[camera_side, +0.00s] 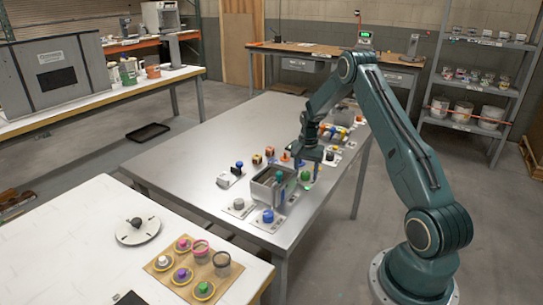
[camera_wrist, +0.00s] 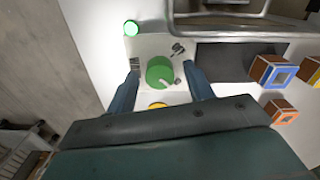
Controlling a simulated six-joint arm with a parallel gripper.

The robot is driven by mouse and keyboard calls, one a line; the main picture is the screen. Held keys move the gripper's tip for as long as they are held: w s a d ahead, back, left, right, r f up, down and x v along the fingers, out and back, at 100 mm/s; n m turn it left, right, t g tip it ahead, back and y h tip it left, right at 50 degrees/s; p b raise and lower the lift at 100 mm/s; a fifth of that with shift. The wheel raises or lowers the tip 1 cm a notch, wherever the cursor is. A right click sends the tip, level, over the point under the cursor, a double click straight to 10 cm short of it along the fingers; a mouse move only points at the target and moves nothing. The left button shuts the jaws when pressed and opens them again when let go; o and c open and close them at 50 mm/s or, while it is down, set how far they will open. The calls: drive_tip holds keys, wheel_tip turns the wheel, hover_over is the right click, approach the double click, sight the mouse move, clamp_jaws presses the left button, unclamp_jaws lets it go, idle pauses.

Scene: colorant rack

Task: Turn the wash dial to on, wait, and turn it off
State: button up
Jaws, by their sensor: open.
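A round green dial (camera_wrist: 160,70) with a pale pointer sits on a light plate (camera_wrist: 150,46) with small dark markings in the wrist view. I take it for the wash dial, but its lettering is too small to read. My gripper (camera_wrist: 162,86) is open, with one finger on each side of the dial and nothing clearly held. Whether the fingers touch the dial cannot be told. In the side view my gripper (camera_side: 311,166) is low over the metal table, by a green knob (camera_side: 305,176). The dial's pointer is turned toward the lower right in the wrist view.
A metal basin (camera_side: 262,190) stands close by. Orange and blue framed cubes (camera_wrist: 279,111) are to the right. The metal table's (camera_side: 210,140) left side is clear.

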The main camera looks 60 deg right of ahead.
drive_tip(key=shift+c, duration=0.4)
drive_tip(key=c, duration=0.9)
drive_tip(key=shift+n, duration=0.4)
drive_tip(key=n, duration=0.8)
drive_tip(key=shift+n, duration=0.3)
drive_tip(key=n, duration=0.4)
drive_tip(key=shift+n, duration=2.3)
